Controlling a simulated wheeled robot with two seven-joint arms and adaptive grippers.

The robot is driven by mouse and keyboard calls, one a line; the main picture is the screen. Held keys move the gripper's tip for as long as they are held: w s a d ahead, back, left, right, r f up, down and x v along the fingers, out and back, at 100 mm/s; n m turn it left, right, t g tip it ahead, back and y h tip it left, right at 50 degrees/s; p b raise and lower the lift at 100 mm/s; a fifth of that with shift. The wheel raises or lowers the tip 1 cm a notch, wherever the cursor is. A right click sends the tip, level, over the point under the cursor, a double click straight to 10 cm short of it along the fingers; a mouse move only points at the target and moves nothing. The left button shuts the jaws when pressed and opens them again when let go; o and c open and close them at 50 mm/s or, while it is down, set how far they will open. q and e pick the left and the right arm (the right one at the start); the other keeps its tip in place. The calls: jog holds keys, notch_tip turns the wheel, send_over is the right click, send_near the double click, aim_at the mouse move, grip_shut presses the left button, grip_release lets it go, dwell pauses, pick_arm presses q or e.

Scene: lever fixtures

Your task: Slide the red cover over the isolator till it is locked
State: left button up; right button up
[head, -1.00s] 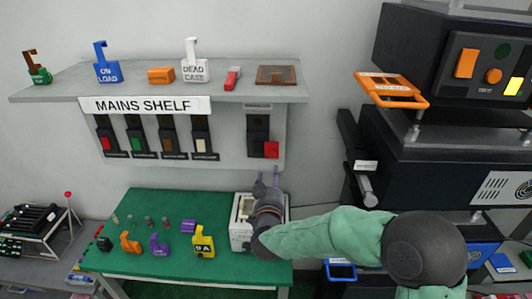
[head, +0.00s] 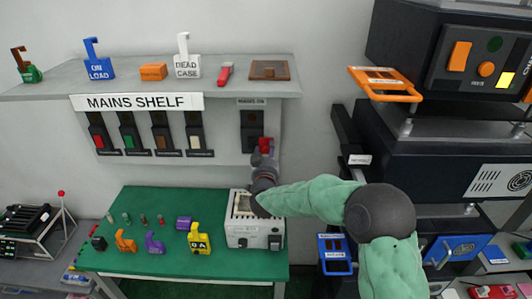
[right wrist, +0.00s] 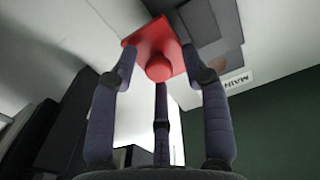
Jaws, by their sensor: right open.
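The isolator (head: 251,128) is a dark upright panel at the right end of the plate under the shelf. The red cover (head: 266,145) sits low on its right side, partly hidden by my right gripper. My right gripper (head: 263,156) is just below and in front of the cover. In the right wrist view the cover (right wrist: 152,46) is a red square plate with a round red knob (right wrist: 159,69). The open fingers (right wrist: 160,72) stand around the knob, with gaps visible beside it. Whether any fingertip touches the plate I cannot tell. My left gripper is not in view.
The MAINS SHELF (head: 60,92) overhangs above, bearing tagged locks and small items. Several other switches (head: 160,133) are to the left. A white box (head: 238,232) stands on the green table (head: 140,262) below my gripper. A dark equipment rack (head: 405,150) is at the right.

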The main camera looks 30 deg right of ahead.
grip_shut()
jog(key=w+a, duration=0.2)
jog(key=a, duration=0.2)
jog(key=shift+w+a+r, duration=0.1)
jog(key=shift+w+a, duration=0.2)
jog(key=shift+w, duration=0.1)
jog(key=shift+d, duration=0.1)
jog(key=shift+c, duration=1.1)
grip_release()
jog(key=shift+r, duration=0.1)
jog(key=shift+o, duration=1.1)
jog(key=shift+w+a, duration=0.1)
jog(key=shift+a, duration=0.15)
